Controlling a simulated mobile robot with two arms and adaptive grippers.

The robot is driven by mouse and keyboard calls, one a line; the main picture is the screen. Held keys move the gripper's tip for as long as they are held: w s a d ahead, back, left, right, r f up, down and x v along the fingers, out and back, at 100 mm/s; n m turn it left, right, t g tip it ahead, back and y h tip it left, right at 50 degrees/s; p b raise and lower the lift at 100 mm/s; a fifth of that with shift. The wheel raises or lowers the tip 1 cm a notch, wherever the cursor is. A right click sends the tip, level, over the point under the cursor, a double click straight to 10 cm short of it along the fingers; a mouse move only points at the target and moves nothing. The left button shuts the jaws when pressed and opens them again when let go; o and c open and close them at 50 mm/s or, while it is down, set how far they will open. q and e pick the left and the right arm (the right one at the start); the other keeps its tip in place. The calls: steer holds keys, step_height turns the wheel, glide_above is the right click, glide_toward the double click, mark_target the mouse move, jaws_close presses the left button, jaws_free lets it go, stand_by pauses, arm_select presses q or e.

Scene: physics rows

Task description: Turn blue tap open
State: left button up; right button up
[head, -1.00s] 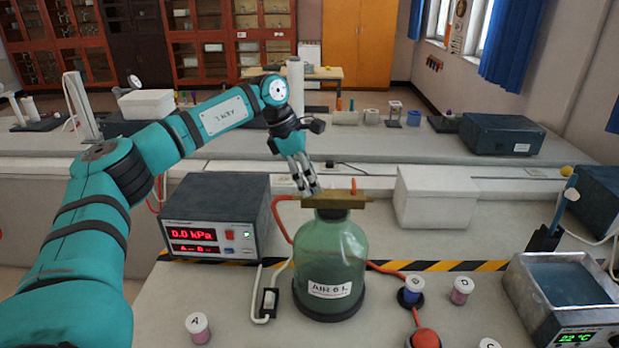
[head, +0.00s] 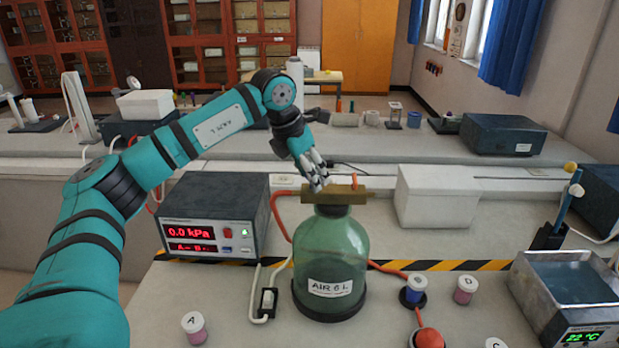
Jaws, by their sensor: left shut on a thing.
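A green glass bottle (head: 330,252) labelled "AIR 6 L" stands on the bench, with a brass block (head: 343,198) across its top. A small red tap (head: 354,183) stands up on the right part of the block. My left gripper (head: 318,184) reaches down from above onto the left part of the block. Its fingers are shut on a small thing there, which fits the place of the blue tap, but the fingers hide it. I cannot see how the blue tap is turned. My right gripper is out of view.
A pressure meter (head: 212,220) reading 0.0 kPa stands left of the bottle. A white box (head: 437,197) stands to the right. A water bath (head: 572,296) is at the front right. Small lidded jars (head: 194,328) and red hoses lie around the bottle.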

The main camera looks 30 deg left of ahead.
arm_select(q)
steer(key=n, duration=0.2)
steer(key=n+y+b, duration=0.1)
steer(key=n+y, duration=0.1)
steer(key=n, duration=0.1)
steer(key=shift+d+n+b, duration=0.25)
steer(key=shift+n+b, duration=0.05)
steer(key=shift+b, duration=0.1)
steer(key=shift+d+n+y+b, duration=0.1)
steer(key=shift+n+y+b, duration=0.55)
steer(key=shift+n, duration=1.65)
steer(key=shift+r+y, duration=0.1)
steer(key=shift+y, duration=0.25)
steer(key=o, duration=1.2)
steer(key=shift+w, duration=0.1)
steer(key=shift+r, duration=0.1)
steer(key=v, duration=1.1)
steer(key=shift+w+d+r, duration=0.1)
steer(key=shift+r, duration=0.3)
steer(key=shift+g, duration=0.3)
